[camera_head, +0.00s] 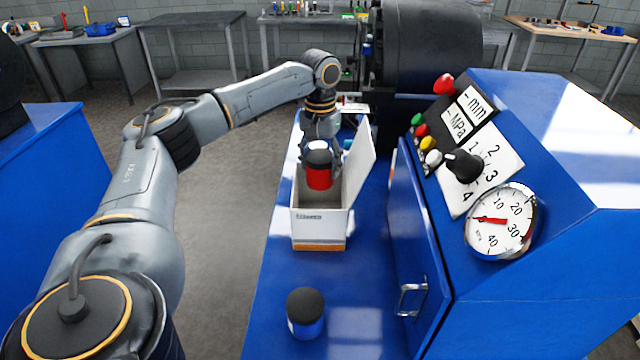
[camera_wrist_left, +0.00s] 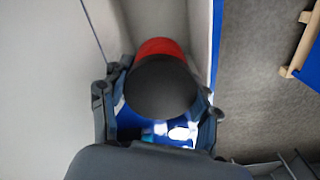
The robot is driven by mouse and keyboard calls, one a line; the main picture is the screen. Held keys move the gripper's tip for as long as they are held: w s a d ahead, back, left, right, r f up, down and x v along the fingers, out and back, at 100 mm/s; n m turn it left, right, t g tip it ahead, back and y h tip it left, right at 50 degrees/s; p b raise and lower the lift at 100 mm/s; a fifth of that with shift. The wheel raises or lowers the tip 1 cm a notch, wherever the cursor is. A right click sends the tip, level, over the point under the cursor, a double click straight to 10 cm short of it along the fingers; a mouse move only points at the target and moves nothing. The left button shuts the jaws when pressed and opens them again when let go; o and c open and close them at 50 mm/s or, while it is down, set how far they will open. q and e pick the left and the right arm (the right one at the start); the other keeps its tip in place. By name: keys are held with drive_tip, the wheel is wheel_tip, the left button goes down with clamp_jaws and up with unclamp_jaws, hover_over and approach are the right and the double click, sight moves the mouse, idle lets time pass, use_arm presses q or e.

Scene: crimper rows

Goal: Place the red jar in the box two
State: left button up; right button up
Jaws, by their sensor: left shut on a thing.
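The red jar (camera_head: 319,178) has a black lid and hangs upright over the mouth of an open white box. It also shows in the left wrist view (camera_wrist_left: 160,47), lid towards the camera, with pale box walls beside it. My left gripper (camera_head: 320,157) is shut on the jar, one finger on each side near its lid. The white box (camera_head: 318,224) has an orange strip along its lower front and a raised flap on the right. Its label is too small to read, and its inside floor is hidden. My right gripper is not in view.
A blue jar (camera_head: 305,314) with a black lid stands on the blue bench (camera_head: 268,300) in front of the box. A blue machine panel (camera_head: 420,240) with a gauge and knobs rises close on the right. The bench is clear around the blue jar.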

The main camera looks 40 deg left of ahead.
sight(320, 186)
use_arm(q)
drive_tip(key=shift+f, duration=3.1)
drive_tip(key=shift+f+p, duration=0.15)
drive_tip(key=shift+p, duration=0.2)
drive_tip(key=shift+f, duration=0.4)
drive_tip(key=o, duration=1.5)
drive_tip(key=shift+r, duration=0.25)
wheel_tip(320, 186, up, 13)
drive_tip(key=shift+f+b, duration=0.15)
drive_tip(key=shift+b, duration=0.4)
